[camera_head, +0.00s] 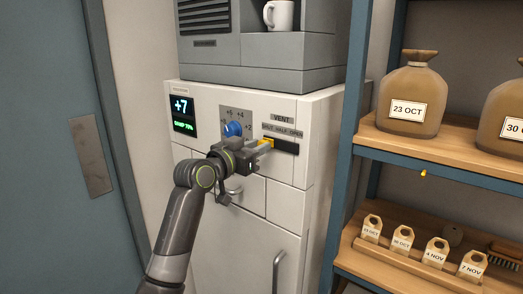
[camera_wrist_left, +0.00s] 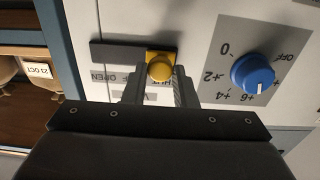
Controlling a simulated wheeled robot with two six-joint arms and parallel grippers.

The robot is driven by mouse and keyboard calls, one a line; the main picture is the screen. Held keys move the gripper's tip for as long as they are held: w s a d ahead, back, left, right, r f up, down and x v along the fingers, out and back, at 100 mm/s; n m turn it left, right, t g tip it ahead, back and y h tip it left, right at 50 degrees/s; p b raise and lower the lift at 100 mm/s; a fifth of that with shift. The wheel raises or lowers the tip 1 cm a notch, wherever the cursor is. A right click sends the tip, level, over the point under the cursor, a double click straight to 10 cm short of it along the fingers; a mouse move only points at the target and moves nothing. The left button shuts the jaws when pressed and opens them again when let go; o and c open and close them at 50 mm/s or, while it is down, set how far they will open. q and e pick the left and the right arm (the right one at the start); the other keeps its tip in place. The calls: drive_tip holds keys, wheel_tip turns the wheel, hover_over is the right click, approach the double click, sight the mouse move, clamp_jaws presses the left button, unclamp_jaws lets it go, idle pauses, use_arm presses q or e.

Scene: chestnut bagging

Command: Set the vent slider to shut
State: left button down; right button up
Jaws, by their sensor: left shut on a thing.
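The vent slider's yellow knob (camera_head: 266,142) sits at the left end of its dark slot (camera_head: 287,148), by the shut end of the SHUT, HALF, OPEN label strip on the white cabinet. The knob also shows in the left wrist view (camera_wrist_left: 160,66), where the picture is upside down and the dark slot (camera_wrist_left: 115,53) runs left from it. My left gripper (camera_head: 262,150) is shut on the knob, with a finger on each side in the left wrist view (camera_wrist_left: 159,85). My right gripper is not in view.
A blue dial (camera_head: 233,129) is just left of the gripper, and a lit display (camera_head: 182,114) is further left. Drawer handles are below. A blue-framed shelf (camera_head: 440,165) with sacks and small tagged bags stands at the right. A blue door (camera_head: 50,150) is at the left.

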use_arm(q)
drive_tip(key=c, duration=1.6)
unclamp_jaws()
drive_tip(key=shift+r, duration=0.15)
drive_tip(key=o, duration=0.4)
drive_tip(key=shift+w+a, duration=0.2)
drive_tip(key=shift+a, duration=0.1)
drive_tip(key=shift+s+d, duration=0.1)
drive_tip(key=shift+s, duration=0.1)
drive_tip(key=b+v, duration=0.4)
drive_tip(key=v, duration=1.3)
